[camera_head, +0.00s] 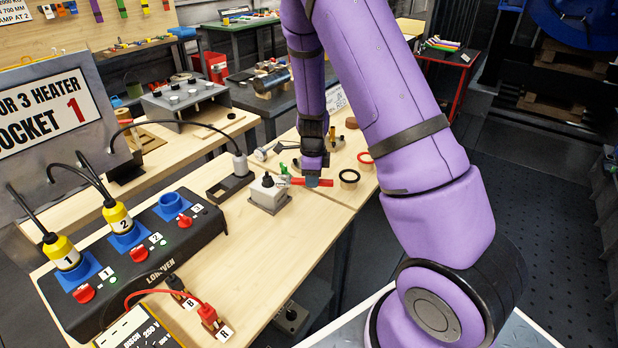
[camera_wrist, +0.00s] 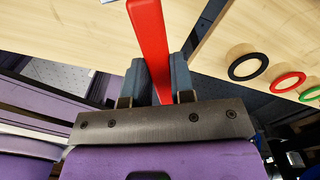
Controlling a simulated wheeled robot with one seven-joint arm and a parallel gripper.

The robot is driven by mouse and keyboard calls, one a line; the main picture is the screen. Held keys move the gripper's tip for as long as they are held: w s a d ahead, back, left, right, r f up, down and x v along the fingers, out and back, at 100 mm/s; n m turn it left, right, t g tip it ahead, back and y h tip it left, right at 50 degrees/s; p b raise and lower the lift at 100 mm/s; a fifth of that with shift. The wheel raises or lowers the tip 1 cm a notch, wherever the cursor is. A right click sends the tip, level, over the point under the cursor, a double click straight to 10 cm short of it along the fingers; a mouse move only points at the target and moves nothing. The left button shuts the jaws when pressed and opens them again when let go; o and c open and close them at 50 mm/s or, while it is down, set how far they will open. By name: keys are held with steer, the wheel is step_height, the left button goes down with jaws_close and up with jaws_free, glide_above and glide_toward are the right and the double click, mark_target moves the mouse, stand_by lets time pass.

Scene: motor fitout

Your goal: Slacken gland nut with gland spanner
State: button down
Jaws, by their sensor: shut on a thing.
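My gripper (camera_head: 312,176) is shut on a red flat-handled tool, which I take to be the gland spanner (camera_head: 326,183). In the wrist view the red handle (camera_wrist: 150,40) runs between the two blue-grey fingers and leaves the top of the picture. A small grey box (camera_head: 268,196) stands on the bench left of my gripper, with a dark fitting on top that looks like the gland nut (camera_head: 268,181). The spanner's left end points toward the box; whether it touches the nut I cannot tell. A green piece (camera_head: 284,173) shows just behind it.
A black ring (camera_head: 349,176) and a red ring (camera_head: 366,157) lie right of my gripper. A black socket unit (camera_head: 150,262) with yellow plugs fills the bench's left side. A grey plug (camera_head: 240,165) with a cable stands behind the box. Bare bench lies in front of the box.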

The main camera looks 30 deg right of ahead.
steer(key=shift+r, duration=0.1)
steer(key=shift+r, duration=2.9)
